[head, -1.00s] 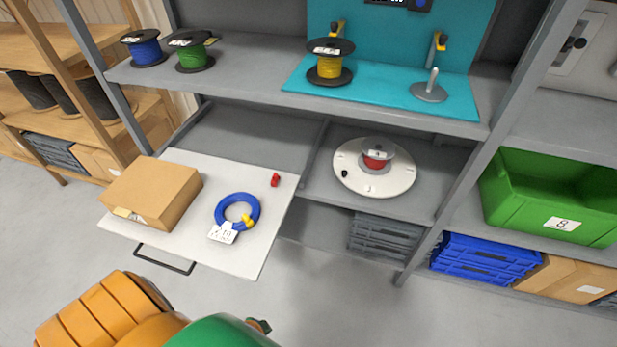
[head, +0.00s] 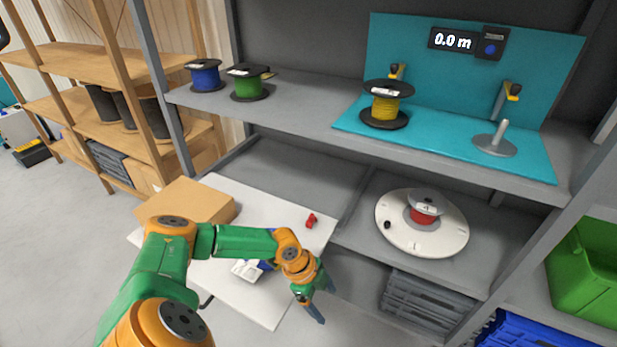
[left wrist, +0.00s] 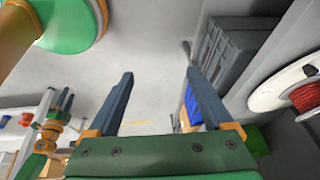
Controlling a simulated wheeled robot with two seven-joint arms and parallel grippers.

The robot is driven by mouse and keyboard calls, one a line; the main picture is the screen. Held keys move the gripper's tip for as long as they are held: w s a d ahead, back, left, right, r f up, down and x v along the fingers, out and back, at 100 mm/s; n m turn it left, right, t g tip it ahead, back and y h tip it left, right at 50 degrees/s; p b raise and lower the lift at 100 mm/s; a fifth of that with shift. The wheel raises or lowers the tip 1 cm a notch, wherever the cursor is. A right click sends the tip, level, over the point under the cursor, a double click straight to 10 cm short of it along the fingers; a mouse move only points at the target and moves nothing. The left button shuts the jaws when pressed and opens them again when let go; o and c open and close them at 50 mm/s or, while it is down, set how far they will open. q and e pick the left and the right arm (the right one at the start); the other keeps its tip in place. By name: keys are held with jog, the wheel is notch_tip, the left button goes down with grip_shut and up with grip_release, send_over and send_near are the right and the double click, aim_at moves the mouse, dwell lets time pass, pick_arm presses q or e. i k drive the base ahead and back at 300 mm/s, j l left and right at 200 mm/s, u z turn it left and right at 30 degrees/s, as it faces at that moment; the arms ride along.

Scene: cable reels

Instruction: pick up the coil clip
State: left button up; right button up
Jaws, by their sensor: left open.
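A small red clip (head: 312,221) lies near the back right of the white pull-out tray (head: 283,200) in the head view; I take it for the coil clip. My left gripper (head: 325,303) is past the tray's right edge, in front of the clip and apart from it, pointing down. In the left wrist view this gripper (left wrist: 159,73) is open with nothing between its fingers. A small arm with dark fingers at the wrist view's left seems to be my right one.
A cardboard box (head: 190,203) stands at the tray's left. A white turntable (head: 450,237) with a red reel (head: 424,210) is on the shelf to the right. Grey crates (head: 428,305) sit below it. The upper shelf holds blue, green and yellow reels.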

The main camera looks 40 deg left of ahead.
aim_at(311, 219)
jog(key=i+j, duration=0.15)
jog(key=j, duration=0.2)
jog(key=i+j, duration=0.1)
jog(key=j, duration=0.25)
jog(key=i+j, duration=0.15)
jog(key=j, duration=0.2)
jog(key=i+j, duration=0.1)
jog(key=j, duration=0.3)
jog(key=i+j, duration=0.15)
jog(key=j, duration=0.2)
